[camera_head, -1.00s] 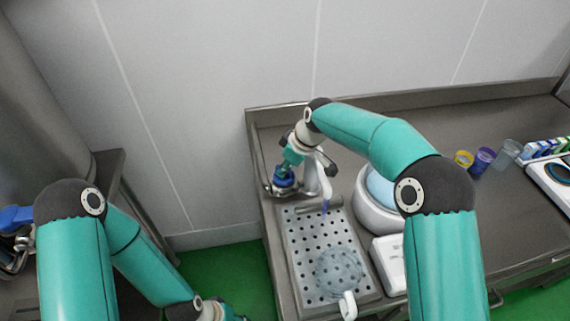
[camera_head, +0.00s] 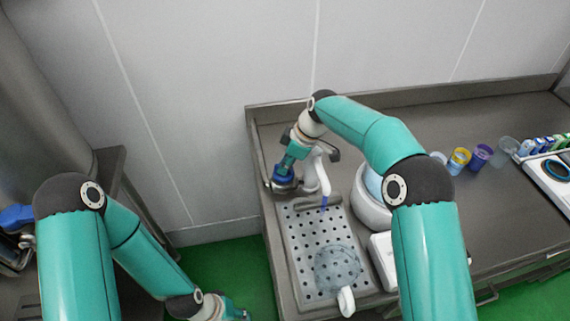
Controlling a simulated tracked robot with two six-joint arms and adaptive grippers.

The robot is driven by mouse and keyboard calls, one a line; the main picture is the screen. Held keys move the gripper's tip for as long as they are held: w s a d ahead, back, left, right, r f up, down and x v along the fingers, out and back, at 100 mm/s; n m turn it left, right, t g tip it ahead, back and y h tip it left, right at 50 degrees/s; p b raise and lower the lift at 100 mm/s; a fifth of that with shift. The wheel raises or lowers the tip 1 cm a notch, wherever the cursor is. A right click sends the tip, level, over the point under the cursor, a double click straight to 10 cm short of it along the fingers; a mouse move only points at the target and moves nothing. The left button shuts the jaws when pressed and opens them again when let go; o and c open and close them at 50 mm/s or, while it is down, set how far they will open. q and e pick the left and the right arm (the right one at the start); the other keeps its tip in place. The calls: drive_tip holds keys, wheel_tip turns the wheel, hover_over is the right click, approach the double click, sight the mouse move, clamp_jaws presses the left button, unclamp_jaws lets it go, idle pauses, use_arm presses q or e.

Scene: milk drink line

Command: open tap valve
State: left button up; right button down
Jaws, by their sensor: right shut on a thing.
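The tap (camera_head: 318,178) stands at the back left of the steel counter, its pale spout reaching over the perforated drip tray. A blue-purple tip (camera_head: 323,203) shows at the spout's end. My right gripper (camera_head: 287,168) is down at the tap's left side, shut on the blue valve handle (camera_head: 284,174); its fingers are small and partly merge with the handle. A clear jug (camera_head: 338,262) with a white handle stands on the front part of the drip tray (camera_head: 296,236). My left gripper (camera_head: 232,313) is low at the bottom edge, away from the tap, its fingers unclear.
A white round appliance (camera_head: 370,204) and a white flat box (camera_head: 382,250) stand right of the tray, partly behind my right arm. Several cups, including a yellow one (camera_head: 459,160) and a purple one (camera_head: 481,155), stand farther right. Another blue handle (camera_head: 15,217) shows at far left.

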drive_tip(key=c, duration=1.2)
unclamp_jaws()
drive_tip(key=v, duration=1.2)
drive_tip(key=shift+w, duration=0.1)
drive_tip(key=shift+f, duration=0.1)
